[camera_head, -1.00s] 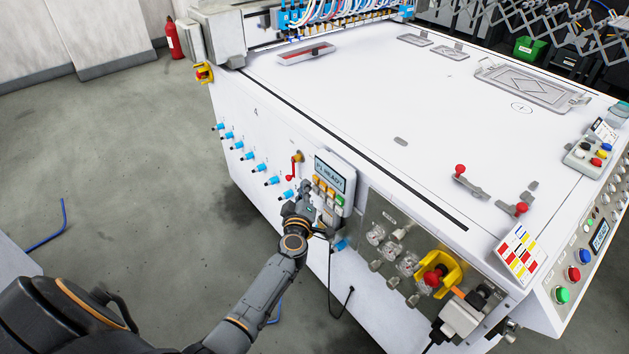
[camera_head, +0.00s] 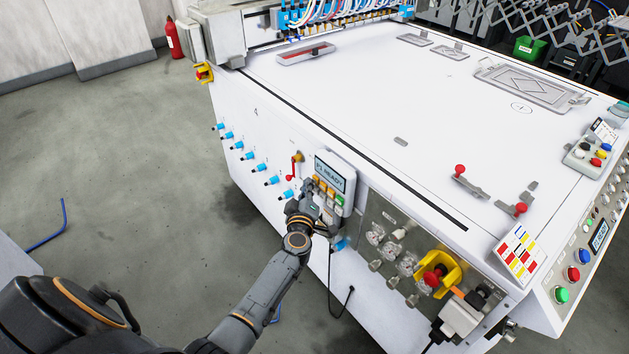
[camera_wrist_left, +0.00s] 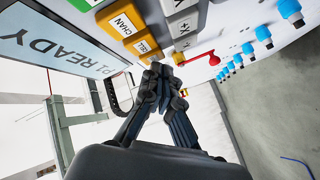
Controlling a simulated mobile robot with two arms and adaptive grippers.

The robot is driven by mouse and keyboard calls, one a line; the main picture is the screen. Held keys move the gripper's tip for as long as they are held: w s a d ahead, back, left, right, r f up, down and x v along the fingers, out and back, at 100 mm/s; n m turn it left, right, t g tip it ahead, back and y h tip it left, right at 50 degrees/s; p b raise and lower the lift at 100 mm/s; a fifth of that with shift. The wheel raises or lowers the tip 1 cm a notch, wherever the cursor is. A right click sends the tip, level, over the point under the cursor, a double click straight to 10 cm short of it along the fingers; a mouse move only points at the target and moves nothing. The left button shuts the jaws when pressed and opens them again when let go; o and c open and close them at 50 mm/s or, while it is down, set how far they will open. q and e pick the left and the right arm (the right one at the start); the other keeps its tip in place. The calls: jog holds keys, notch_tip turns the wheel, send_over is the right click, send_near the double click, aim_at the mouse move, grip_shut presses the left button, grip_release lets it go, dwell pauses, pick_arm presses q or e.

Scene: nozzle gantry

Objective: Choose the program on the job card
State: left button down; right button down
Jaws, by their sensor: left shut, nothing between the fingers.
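The control panel (camera_head: 335,190) on the machine's side has a display (camera_head: 330,174) reading "P1 READY". Below the display are yellow-orange, grey and green buttons. In the left wrist view, the display (camera_wrist_left: 58,42) appears turned, beside a yellow button marked CHAN (camera_wrist_left: 124,22) and a second yellow button (camera_wrist_left: 145,46). My left gripper (camera_head: 313,194) is shut and empty, its tips at the lower part of the panel. In the wrist view, the fingertips (camera_wrist_left: 160,70) are close to the second yellow button; contact cannot be told. My right gripper is out of view. No card clearly readable as the job card shows.
A card with coloured blocks (camera_head: 518,253) stands at the table's near corner. A red crank handle (camera_head: 291,170) and blue fittings (camera_head: 250,156) are left of the panel. A yellow-backed red emergency button (camera_head: 433,276) is to the right.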

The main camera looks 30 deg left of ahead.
pick_arm(q)
jog(key=shift+w+d, duration=0.2)
jog(key=shift+w, duration=0.25)
dwell(0.4)
dwell(0.3)
jog(key=shift+s+a+p, duration=0.35)
jog(key=shift+s+p, duration=0.1)
jog(key=shift+s, duration=0.45)
jog(key=s, duration=0.1)
jog(key=s+a+p, duration=0.1)
jog(key=s, duration=0.1)
jog(key=s+a, duration=0.1)
jog(key=shift+s, duration=0.3)
dwell(1.5)
